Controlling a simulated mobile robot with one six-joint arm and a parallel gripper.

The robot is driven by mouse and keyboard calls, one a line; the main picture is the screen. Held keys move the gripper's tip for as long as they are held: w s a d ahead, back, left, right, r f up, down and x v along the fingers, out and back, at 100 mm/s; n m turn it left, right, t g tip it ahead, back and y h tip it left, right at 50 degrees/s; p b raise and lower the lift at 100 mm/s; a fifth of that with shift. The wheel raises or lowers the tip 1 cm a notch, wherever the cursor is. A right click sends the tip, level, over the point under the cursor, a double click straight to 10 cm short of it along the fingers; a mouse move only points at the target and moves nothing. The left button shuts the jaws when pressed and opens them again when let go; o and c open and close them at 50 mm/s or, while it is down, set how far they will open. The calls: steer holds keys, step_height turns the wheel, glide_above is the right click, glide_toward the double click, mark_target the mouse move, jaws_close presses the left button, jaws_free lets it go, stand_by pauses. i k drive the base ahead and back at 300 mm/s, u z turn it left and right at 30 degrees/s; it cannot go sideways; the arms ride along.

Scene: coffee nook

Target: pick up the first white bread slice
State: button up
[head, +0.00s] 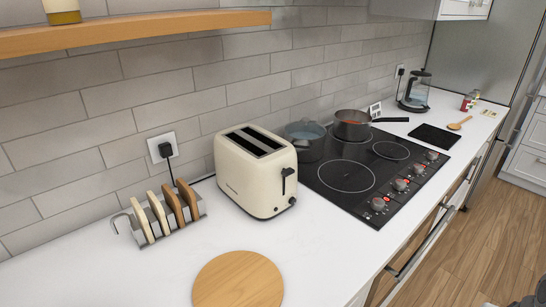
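A metal rack (202,207) stands on the white counter near the wall in the head view. It holds several upright bread slices in a row. At its left end is a white bread slice (143,220), with a second white bread slice (158,214) just right of it. Two brown slices (174,208) fill the right end. The lower edges of the slices are partly hidden by the rack. I cannot make out my gripper in this view. A small dark shape shows at the bottom right corner, too cropped to identify.
A cream toaster (255,182) with empty-looking slots stands right of the rack, its cord running to a wall socket (161,148). A round wooden board (238,281) lies in front. Pots stand on the black cooktop (345,177). A wooden shelf (130,30) overhangs at upper left.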

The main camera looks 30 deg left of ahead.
mark_target(141, 217)
steer(key=u, duration=0.35)
steer(key=k, duration=1.15)
steer(key=u, duration=1)
steer(key=i, duration=0.7)
steer(key=u, duration=0.6)
